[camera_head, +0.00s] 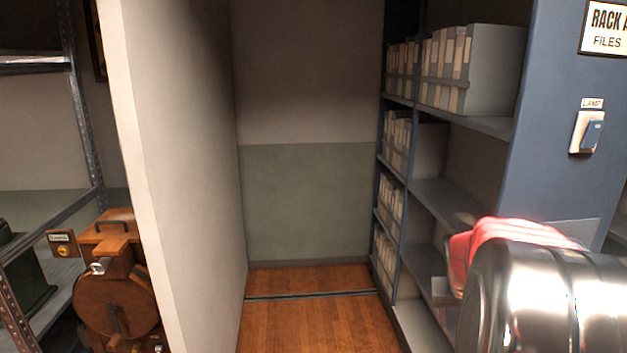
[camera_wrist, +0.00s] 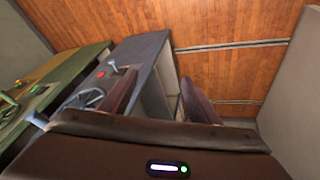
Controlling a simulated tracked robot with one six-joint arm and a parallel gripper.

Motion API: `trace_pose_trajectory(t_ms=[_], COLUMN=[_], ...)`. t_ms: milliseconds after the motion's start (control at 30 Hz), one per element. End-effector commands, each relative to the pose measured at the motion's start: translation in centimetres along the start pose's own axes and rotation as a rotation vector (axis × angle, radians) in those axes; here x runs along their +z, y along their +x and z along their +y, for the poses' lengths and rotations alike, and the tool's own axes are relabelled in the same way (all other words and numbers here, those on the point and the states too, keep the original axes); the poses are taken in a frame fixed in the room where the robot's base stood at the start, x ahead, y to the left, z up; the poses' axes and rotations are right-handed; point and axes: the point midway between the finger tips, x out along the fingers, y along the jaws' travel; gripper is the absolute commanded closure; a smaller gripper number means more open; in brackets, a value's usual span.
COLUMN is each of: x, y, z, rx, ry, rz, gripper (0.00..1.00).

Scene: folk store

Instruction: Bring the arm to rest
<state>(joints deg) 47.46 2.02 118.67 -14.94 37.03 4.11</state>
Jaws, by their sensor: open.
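My gripper (camera_wrist: 160,82) shows in the wrist view with its two dark brown fingers apart. Nothing is seen held between them; a grey-blue cabinet and the wooden floor show behind. A white light and a green light glow on its body. In the head view my arm fills the lower right, a shiny metal link with a red part beyond it, in front of the blue rack. The gripper's fingers cannot be made out there.
The blue rack (camera_head: 560,160) with a lamp switch (camera_head: 588,132) stands at right, its shelves holding grey file boxes (camera_head: 490,70). A pale wall panel (camera_head: 180,150) stands at left, beside a wooden machine (camera_head: 115,280). The wooden floor (camera_head: 310,320) between is clear. A grey-blue cabinet (camera_wrist: 122,62) shows in the wrist view.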

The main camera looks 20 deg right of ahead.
Motion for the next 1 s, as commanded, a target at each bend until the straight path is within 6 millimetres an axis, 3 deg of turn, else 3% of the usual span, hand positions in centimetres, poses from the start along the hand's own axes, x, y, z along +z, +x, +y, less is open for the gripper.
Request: trace_pose_trajectory(t_ms=[100,400,700,1000], x=[2.8,10.2,17.3,22.1], y=[-2.6,-8.2,-13.0,-17.6], z=[-4.0,-11.8,-17.5,-21.5], rx=[-0.048,-0.166,-0.278,-0.388], ry=[-0.053,-0.178,-0.304,-0.451], rz=[-0.027,-0.077,-0.068,0.042], gripper=[0.44,0.44,0.44,0.44])
